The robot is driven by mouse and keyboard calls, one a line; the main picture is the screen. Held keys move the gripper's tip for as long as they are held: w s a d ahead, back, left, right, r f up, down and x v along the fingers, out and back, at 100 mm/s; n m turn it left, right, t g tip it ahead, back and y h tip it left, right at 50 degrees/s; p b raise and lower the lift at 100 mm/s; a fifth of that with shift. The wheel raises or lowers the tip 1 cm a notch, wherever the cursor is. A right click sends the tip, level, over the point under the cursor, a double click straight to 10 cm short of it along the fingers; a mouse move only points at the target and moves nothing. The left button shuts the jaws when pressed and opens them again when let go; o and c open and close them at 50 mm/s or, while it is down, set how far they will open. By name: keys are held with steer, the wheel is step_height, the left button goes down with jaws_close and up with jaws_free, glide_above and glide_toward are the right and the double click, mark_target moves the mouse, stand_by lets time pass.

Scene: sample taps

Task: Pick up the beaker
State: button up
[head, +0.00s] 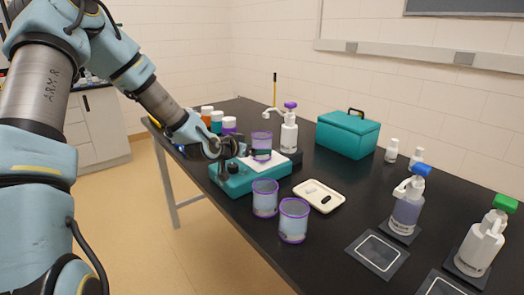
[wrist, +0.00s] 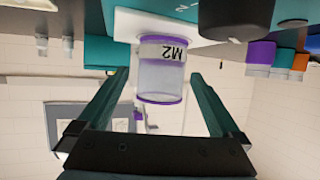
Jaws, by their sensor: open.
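A clear beaker with a purple rim (head: 262,146) stands upright on the white plate of a teal bench device (head: 247,182). In the wrist view the same beaker (wrist: 160,80), marked M2, appears upside down with liquid in it. My gripper (wrist: 159,82) is open, its two teal fingers on either side of the beaker with visible gaps. In the head view my gripper (head: 226,148) is just left of the beaker, and its fingers are partly hidden. Two similar purple-rimmed beakers, the left one (head: 265,198) and the right one (head: 293,220), stand on the table in front.
A cream tray (head: 332,205) with small items lies right of the device. A purple-topped tap bottle (head: 289,130) stands close behind the beaker. Several capped jars (head: 207,117) stand behind my gripper. A teal case (head: 347,134) and more tap bottles (head: 407,204) are to the right.

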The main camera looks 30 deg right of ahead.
steer(key=p+x, duration=0.2)
steer(key=x, duration=0.2)
steer(key=shift+w+d+f+p, duration=0.1)
steer(key=shift+w+d+p, duration=0.05)
steer(key=shift+p, duration=0.15)
steer(key=shift+w+d+f, duration=0.2)
steer(key=shift+d+f, duration=0.05)
steer(key=shift+d, duration=0.05)
steer(key=c, duration=1.3)
